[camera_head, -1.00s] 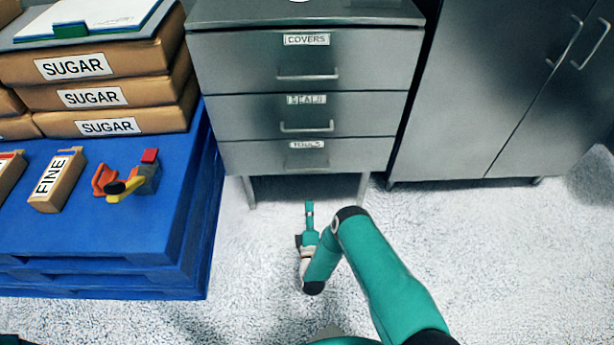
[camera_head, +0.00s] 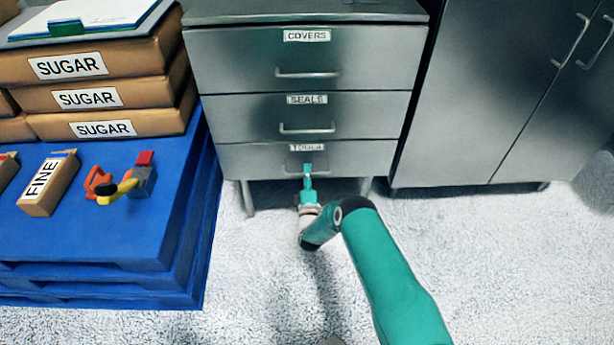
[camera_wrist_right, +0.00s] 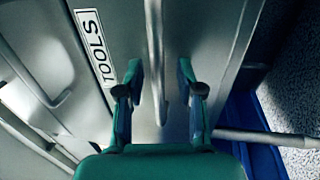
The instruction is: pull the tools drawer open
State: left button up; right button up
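The tools drawer (camera_head: 250,161) is the lowest of the grey cabinet's drawers and looks shut. Its label (camera_wrist_right: 95,45) reads TOOLS in the right wrist view. My right gripper (camera_head: 308,170) is at the drawer's front, over the middle of its handle. In the right wrist view my right gripper (camera_wrist_right: 160,80) is open, with one finger on each side of the bar handle (camera_wrist_right: 154,45). Gaps show between the fingers and the bar. My left gripper is not in view.
The seals drawer (camera_head: 235,117) and covers drawer (camera_head: 230,62) sit above, both shut with bar handles. A blue pallet (camera_head: 185,215) with sugar sacks (camera_head: 110,97) stands close on the left. A tall grey cupboard (camera_head: 470,110) stands right. The floor in front is clear.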

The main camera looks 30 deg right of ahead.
grip_shut()
dwell(0.4)
